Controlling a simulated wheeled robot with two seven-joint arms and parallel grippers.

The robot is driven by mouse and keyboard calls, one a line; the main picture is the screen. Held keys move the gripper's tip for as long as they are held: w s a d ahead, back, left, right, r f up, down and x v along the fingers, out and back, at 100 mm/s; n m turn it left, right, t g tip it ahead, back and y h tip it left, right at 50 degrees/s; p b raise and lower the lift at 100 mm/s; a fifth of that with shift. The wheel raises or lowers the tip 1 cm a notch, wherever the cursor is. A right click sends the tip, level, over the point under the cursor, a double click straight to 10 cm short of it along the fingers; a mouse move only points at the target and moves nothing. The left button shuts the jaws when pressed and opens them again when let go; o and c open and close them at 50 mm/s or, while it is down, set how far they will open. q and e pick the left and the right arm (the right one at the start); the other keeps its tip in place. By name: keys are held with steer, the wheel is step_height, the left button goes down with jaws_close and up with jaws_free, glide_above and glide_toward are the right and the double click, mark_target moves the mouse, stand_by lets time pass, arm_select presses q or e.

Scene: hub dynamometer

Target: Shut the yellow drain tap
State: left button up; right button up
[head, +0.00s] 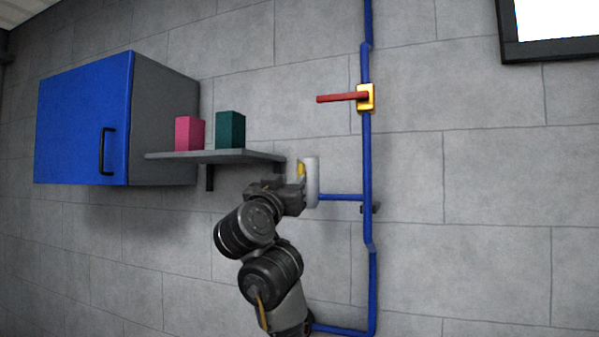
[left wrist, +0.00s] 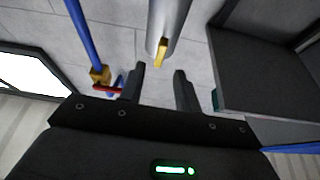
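The yellow drain tap (head: 301,168) shows as a small yellow lever beside a pale grey upright cylinder (head: 313,182) on the wall. In the left wrist view the yellow tap (left wrist: 161,52) lies at the end of the grey cylinder (left wrist: 168,22), pointing roughly along it. My left gripper (head: 296,188) is right by the cylinder, just below the tap in the head view. In the left wrist view my left gripper (left wrist: 160,77) is open and empty, with the tap just ahead of the gap between its fingers. Contact cannot be told. My right gripper is not in view.
A blue pipe (head: 367,150) runs down the wall, with a red-levered yellow valve (head: 366,97). A grey shelf (head: 220,156) holds a pink block (head: 189,133) and a green block (head: 230,130), close left of the gripper. A blue-doored cabinet (head: 82,120) hangs further left.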

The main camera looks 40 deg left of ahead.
mark_target(300, 173)
arm_select(q)
steer(key=p+x, duration=0.1)
steer(key=x, duration=0.3)
steer(key=shift+w+r, duration=0.1)
steer(key=shift+w, duration=0.05)
steer(key=shift+x, duration=0.75)
jaws_close()
